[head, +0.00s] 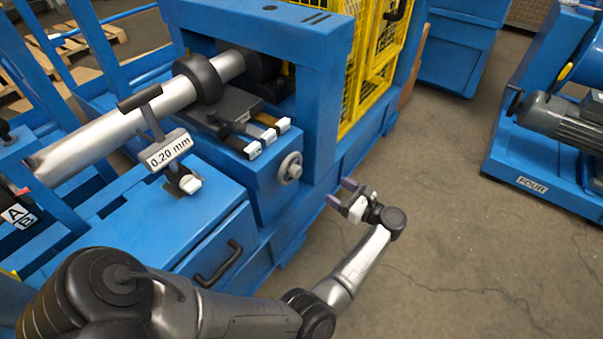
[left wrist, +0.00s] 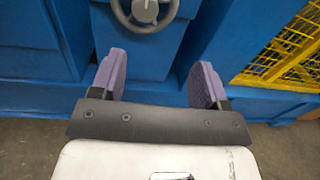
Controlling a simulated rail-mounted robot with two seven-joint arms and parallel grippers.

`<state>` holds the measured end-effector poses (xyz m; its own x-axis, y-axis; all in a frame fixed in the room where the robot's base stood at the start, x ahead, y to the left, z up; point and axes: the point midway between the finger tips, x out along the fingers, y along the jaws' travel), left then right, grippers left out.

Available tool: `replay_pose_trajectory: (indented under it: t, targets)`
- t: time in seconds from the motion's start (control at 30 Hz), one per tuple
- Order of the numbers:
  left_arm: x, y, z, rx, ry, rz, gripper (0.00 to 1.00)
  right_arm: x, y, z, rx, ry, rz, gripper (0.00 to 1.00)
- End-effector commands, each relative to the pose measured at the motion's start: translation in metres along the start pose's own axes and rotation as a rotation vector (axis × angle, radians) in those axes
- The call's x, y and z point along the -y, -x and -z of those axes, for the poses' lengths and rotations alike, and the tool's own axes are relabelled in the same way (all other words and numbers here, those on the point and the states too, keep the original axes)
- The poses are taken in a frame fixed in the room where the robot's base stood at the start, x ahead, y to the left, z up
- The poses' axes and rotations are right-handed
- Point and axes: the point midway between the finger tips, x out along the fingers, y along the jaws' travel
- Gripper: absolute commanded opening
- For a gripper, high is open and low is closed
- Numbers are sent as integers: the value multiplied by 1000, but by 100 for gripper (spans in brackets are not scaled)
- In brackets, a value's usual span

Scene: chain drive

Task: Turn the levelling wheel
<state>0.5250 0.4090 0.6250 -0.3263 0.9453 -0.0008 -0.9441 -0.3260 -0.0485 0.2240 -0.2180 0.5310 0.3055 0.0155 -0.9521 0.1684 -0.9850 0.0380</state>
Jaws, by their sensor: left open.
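The levelling wheel (head: 290,168) is a small grey handwheel on the front face of the blue machine block, below the shaft. In the left wrist view the wheel (left wrist: 145,12) shows at the top edge, partly cut off, with a pale hub. My left gripper (head: 341,193) is to the right of and lower than the wheel in the head view, apart from it. In the left wrist view my left gripper (left wrist: 158,82) has its two purple-padded fingers spread with nothing between them. The wheel lies beyond the fingertips. My right gripper is not in view.
A steel shaft (head: 110,135) with a "0.20 mm" sign (head: 170,149) lies above the blue machine. A black handle (head: 218,263) sticks out from a lower blue panel. A yellow mesh guard (head: 375,50) stands behind.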

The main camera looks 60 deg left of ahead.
Motion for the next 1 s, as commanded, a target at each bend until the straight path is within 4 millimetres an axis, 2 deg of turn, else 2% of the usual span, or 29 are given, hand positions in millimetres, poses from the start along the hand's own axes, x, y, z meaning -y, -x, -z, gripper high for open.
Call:
replay_pose_trajectory:
  t: [0.1,0.27,0.37,0.8,1.0]
  targets:
    - [-14,1,-1,9,124,-85,69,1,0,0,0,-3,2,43]
    - [-14,-2,-1,14,203,-86,69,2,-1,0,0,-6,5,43]
    - [-15,-11,0,15,216,-85,69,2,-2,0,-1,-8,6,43]
    - [-22,-89,0,17,215,-84,69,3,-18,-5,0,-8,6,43]
    - [-24,-117,0,16,214,-83,69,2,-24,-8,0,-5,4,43]
